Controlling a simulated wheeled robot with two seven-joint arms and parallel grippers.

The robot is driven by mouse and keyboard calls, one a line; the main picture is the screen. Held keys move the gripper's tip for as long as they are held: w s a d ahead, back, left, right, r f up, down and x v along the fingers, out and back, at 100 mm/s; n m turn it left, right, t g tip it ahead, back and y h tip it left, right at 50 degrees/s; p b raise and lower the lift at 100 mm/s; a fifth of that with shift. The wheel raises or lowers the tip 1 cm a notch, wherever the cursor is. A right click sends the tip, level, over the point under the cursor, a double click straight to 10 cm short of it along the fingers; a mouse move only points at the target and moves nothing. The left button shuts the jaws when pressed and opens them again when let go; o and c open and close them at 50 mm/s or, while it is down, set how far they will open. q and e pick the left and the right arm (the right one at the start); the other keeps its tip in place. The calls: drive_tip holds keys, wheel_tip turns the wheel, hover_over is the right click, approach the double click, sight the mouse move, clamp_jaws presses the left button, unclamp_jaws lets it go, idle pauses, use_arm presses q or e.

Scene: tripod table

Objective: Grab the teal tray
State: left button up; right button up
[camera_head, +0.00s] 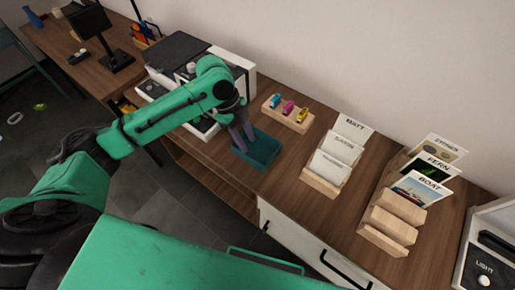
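The gap between the fingers is too small to judge. The tray looks empty where it shows. My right gripper is out of view.
A wooden block with small coloured pieces (289,110) stands just behind the tray. Wooden card holders (325,182) (390,222) stand to the right. A white machine (236,66) stands behind my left arm. Bare tabletop (283,187) lies right of the tray.

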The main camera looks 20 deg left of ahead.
sight(246, 156)
use_arm(q)
drive_tip(key=w+a+r+m, duration=0.1)
drive_tip(key=a+r, duration=0.3)
drive_tip(key=a, duration=0.2)
drive_tip(key=shift+g, duration=0.3)
drive_tip(key=p+x, duration=0.1)
drive_tip(key=x, duration=0.3)
drive_tip(key=p+x, duration=0.1)
drive_tip(key=x, duration=0.4)
drive_tip(key=d+p+x, duration=0.1)
drive_tip(key=x, duration=0.4)
drive_tip(key=shift+w+d+p, duration=0.2)
drive_tip(key=shift+w+p, duration=0.1)
drive_tip(key=shift+p, duration=0.1)
clamp_jaws()
drive_tip(key=shift+r, duration=0.1)
